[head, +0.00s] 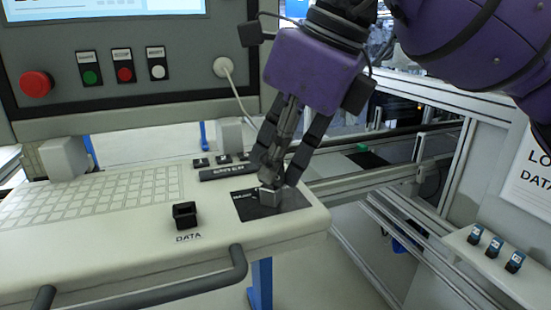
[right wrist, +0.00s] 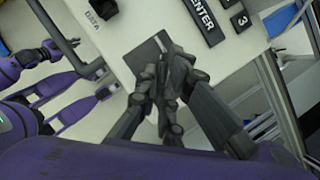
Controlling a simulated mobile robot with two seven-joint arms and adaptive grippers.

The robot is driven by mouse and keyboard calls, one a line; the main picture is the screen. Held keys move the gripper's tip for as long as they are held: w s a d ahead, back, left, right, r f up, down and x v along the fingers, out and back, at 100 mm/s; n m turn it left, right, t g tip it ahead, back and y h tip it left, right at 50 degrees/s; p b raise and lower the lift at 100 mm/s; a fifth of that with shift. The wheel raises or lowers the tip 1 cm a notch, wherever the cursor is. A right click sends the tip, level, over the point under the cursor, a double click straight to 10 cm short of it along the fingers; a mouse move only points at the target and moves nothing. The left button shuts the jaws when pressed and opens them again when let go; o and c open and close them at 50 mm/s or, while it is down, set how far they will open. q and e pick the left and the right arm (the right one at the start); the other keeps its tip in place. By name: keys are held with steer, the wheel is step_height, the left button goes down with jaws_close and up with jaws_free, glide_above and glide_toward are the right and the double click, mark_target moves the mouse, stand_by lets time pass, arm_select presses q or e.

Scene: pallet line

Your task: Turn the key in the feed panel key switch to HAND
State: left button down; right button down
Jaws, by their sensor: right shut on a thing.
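My right gripper (head: 270,180) reaches down to a dark plate (head: 249,211) at the right end of the pale console shelf. Its fingers are closed together on the key at this plate. The fingertips hide the key and most of the switch, so I cannot read the key's angle or the HAND mark. The right wrist view shows the same closed fingers (right wrist: 165,78) over the dark plate (right wrist: 146,50). Purple and dark parts of my left arm show at the left of that view, but its jaws are unclear.
A black DATA socket (head: 185,215) stands left of the plate, with a dark handrail (head: 150,290) along the front edge. A keypad (head: 115,195) lies further left. A red button (head: 36,84) and smaller buttons are above. Metal rails (head: 385,180) run at the right.

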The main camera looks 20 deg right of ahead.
steer(key=n+g, duration=0.1)
steer(key=n, duration=0.2)
steer(key=shift+w+y, duration=0.1)
steer(key=shift+y, duration=0.3)
steer(key=n+g, duration=0.1)
steer(key=n, duration=0.1)
steer(key=shift+n, duration=0.3)
arm_select(q)
steer(key=shift+w+r+p, duration=0.45)
steer(key=shift+r+p, duration=0.1)
steer(key=shift+r, duration=0.15)
arm_select(e)
steer(key=n+g, duration=0.1)
steer(key=n, duration=0.3)
steer(key=shift+w+g+y, duration=0.15)
steer(key=shift+g+y, duration=0.15)
steer(key=shift+g, duration=0.1)
steer(key=shift+n, duration=0.3)
